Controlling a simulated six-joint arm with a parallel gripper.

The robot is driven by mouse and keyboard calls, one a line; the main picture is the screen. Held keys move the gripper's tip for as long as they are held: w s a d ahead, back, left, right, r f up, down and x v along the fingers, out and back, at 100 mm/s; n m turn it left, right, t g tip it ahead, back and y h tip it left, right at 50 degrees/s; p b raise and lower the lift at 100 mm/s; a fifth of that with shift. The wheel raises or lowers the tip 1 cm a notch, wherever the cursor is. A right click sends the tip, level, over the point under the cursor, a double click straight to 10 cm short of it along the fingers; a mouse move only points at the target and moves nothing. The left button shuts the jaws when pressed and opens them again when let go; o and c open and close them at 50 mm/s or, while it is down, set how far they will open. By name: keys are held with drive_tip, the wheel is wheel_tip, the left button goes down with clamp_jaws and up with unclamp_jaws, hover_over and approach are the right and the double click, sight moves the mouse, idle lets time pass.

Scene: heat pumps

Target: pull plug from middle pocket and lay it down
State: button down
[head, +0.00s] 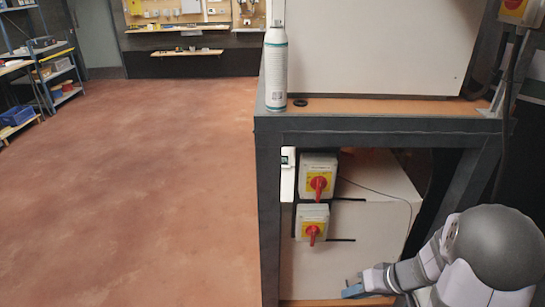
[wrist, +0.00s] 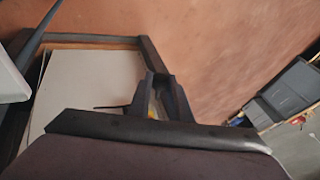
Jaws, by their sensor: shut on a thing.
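My gripper (head: 354,291) is low at the bottom right of the head view, in front of the white panel in the lower bay of the frame. In the wrist view my gripper (wrist: 161,84) has its two dark fingers close together. A small pale yellowish piece of the plug (wrist: 153,111) shows between them; the fingers hide most of it. I cannot make out the middle pocket in either view.
Two grey-and-yellow switch boxes with red knobs, an upper (head: 318,177) and a lower (head: 312,223), are at the bay's left. A spray can (head: 275,62) stands on the orange shelf (head: 385,107). The dark frame post (head: 270,215) borders open reddish floor (head: 150,190).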

drive_tip(key=shift+s+r, duration=0.1)
drive_tip(key=shift+r, duration=0.25)
drive_tip(key=s+d+m+h+p, duration=0.2)
drive_tip(key=s+d+p, duration=0.2)
drive_tip(key=d, duration=0.3)
drive_tip(key=s+d+m+t+h+p, duration=0.1)
drive_tip(key=s+d+m+h+p, duration=0.2)
drive_tip(key=d, duration=0.5)
drive_tip(key=s+d+m+t+h+p, duration=0.1)
drive_tip(key=s+d+m+h+p, duration=0.1)
drive_tip(key=s+d+p, duration=0.3)
drive_tip(key=shift+s+d+f+m+p, duration=0.1)
drive_tip(key=shift+d+m+p, duration=0.4)
drive_tip(key=shift+d, duration=1.15)
drive_tip(key=w+d+r+n+t+y, duration=0.1)
drive_tip(key=w+d+n+t+y, duration=0.1)
drive_tip(key=d+n, duration=0.3)
drive_tip(key=shift+d+n, duration=0.3)
drive_tip(key=shift+n, duration=1)
drive_tip(key=shift+r, duration=0.1)
